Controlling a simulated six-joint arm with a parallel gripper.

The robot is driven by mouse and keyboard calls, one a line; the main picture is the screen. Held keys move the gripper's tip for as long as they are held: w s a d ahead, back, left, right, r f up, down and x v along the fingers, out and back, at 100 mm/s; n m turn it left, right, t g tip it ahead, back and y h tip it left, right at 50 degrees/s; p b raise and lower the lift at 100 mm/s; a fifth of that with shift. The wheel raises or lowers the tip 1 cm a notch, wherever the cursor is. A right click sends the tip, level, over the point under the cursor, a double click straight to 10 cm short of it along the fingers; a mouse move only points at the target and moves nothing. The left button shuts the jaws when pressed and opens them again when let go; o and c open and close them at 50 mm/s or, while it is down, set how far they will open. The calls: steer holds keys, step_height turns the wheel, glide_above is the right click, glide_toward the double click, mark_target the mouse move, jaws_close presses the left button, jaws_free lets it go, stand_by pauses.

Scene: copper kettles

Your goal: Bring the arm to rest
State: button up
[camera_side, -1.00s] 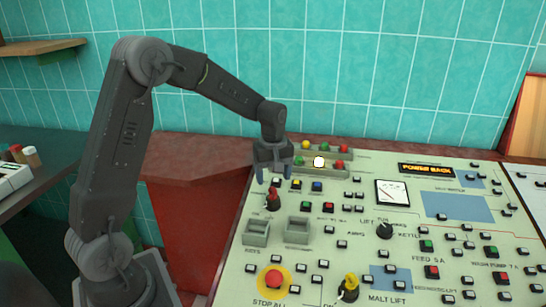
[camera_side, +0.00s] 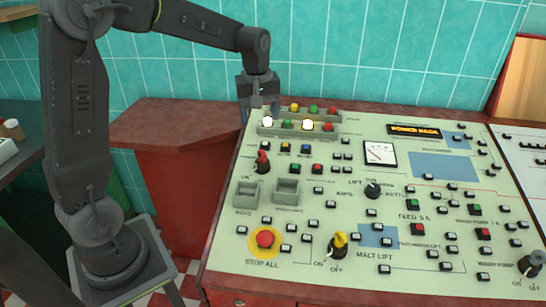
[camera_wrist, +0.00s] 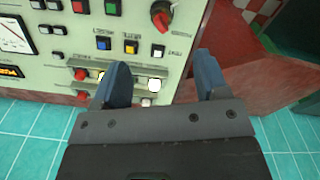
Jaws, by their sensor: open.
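My gripper (camera_side: 257,103) hangs at the back left corner of the control panel (camera_side: 345,225), beside the rows of lamps. In the wrist view my gripper (camera_wrist: 162,75) shows two blue fingers spread apart with nothing between them. The fingers overlap part of the lamp rows in that view; whether they touch the panel cannot be told. My arm reaches across from the left, bent at the elbow.
A left white lamp (camera_side: 268,121) and a right white lamp (camera_side: 307,125) glow. A red-handled switch (camera_side: 262,162), two grey trays and a red stop button (camera_side: 265,238) lie in front. A red counter (camera_side: 165,125) is left; a tiled wall (camera_side: 350,45) stands behind.

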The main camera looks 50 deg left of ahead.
steer(key=s+d+r+m+t, duration=0.2)
steer(key=s+d+m, duration=0.4)
steer(key=s, duration=0.4)
steer(key=s+d+r+m+t, duration=0.2)
steer(key=s+d+m, duration=0.4)
steer(key=s, duration=0.4)
steer(key=shift+s+r+m+t, duration=0.15)
steer(key=shift+m+t, duration=0.35)
steer(key=shift+c, duration=0.4)
